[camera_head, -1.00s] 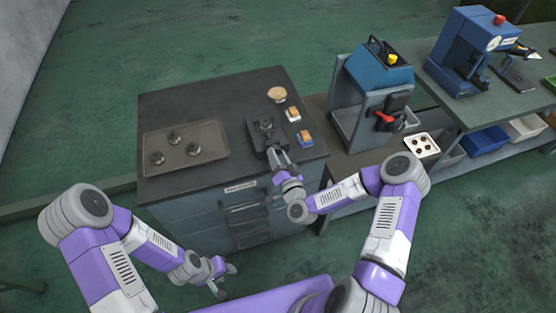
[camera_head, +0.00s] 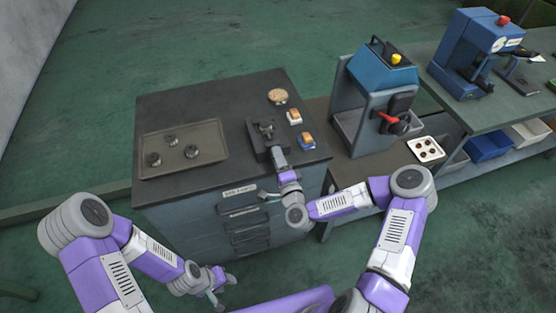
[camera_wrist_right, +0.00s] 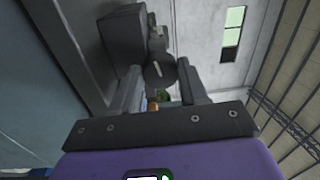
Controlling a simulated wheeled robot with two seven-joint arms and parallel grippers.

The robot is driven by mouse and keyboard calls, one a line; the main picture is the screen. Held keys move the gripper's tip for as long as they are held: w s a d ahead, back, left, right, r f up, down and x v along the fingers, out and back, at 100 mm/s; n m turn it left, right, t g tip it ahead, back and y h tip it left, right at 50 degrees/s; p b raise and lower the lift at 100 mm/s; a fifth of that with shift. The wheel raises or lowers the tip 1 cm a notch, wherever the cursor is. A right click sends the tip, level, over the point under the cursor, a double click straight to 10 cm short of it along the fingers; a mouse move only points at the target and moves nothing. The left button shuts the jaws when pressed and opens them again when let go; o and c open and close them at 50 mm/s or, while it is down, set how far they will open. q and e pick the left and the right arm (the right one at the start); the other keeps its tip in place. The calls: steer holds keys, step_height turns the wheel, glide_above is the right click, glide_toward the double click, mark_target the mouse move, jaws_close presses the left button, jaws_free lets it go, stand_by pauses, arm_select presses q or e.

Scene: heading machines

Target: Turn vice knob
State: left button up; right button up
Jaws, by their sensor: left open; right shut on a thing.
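The dark vice (camera_head: 263,131) sits at the right front part of the workbench top. My right gripper (camera_head: 279,157) is at the front side of the vice, above the bench edge, and covers the knob in the head view. In the right wrist view, the round dark vice knob (camera_wrist_right: 160,70) is between the two fingers of my right gripper (camera_wrist_right: 158,84), and the gripper is shut on it. The vice body (camera_wrist_right: 122,42) rises behind the knob there. My left gripper (camera_head: 222,281) is open and empty, low in front of the bench, away from the vice.
A tray (camera_head: 206,134) with several dark round parts lies on the left of the bench (camera_head: 215,98). A round tan-topped item (camera_head: 277,96) and two small switch boxes (camera_head: 295,117) (camera_head: 307,140) are right of the vice. A blue-topped machine (camera_head: 378,80) stands further right.

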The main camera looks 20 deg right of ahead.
steer(key=shift+m, duration=0.4)
steer(key=o, duration=1.1)
steer(key=shift+c, duration=0.2)
steer(key=shift+s, duration=0.1)
steer(key=s, duration=0.7)
steer(key=shift+s+d+f, duration=0.15)
steer(key=shift+s+f, duration=0.05)
steer(key=shift+f, duration=0.05)
